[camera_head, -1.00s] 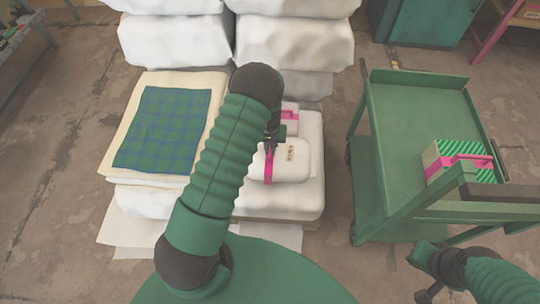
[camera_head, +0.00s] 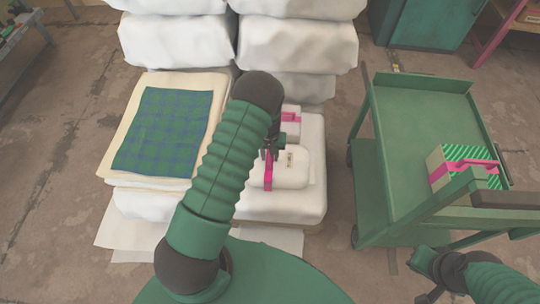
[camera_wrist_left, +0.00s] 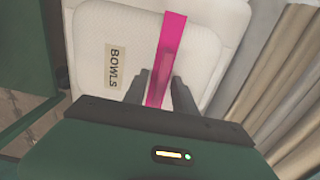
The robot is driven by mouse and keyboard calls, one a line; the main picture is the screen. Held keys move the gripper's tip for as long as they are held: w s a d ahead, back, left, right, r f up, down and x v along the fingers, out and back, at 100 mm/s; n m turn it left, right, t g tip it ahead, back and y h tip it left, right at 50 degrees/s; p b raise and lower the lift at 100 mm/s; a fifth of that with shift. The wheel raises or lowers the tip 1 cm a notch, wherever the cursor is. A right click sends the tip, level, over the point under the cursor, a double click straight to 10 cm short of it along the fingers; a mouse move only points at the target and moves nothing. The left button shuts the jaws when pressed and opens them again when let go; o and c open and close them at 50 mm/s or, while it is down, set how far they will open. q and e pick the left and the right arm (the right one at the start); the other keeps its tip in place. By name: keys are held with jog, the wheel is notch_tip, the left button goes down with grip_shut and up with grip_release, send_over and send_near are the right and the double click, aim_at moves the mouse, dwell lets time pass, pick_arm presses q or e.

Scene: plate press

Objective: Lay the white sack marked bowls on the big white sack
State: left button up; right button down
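The white sack marked bowls (camera_head: 292,176), with a pink strap (camera_head: 268,172), appears to lie on top of the big white sack (camera_head: 300,209); its underside is hidden. Its label (camera_wrist_left: 115,66) reads "BOWLS" in the left wrist view. My left gripper (camera_head: 268,153) is at the strap, pointing down. In the left wrist view its fingers (camera_wrist_left: 160,88) stand apart, one on each side of the strap. I cannot tell whether they touch it. My right gripper (camera_head: 428,277) is open and empty at the lower right.
Another white bundle with a pink strap (camera_head: 291,117) is just behind. A plaid cloth (camera_head: 165,130) lies on a pale stack to the left. Large white sacks (camera_head: 296,43) are piled behind. A green cart (camera_head: 420,130) with a striped box (camera_head: 462,165) stands right.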

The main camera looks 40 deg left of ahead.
pick_arm(q)
notch_tip(320, 180, up, 11)
jog(key=p, duration=0.4)
jog(key=s+d+r+m+t, duration=0.2)
jog(key=s+d+r+m, duration=0.4)
jog(key=s+d+r, duration=0.8)
jog(key=shift+s+d+r+t, duration=0.2)
jog(key=shift+s+r+t, duration=0.15)
jog(key=shift+r, duration=0.55)
jog(key=shift+s, duration=0.15)
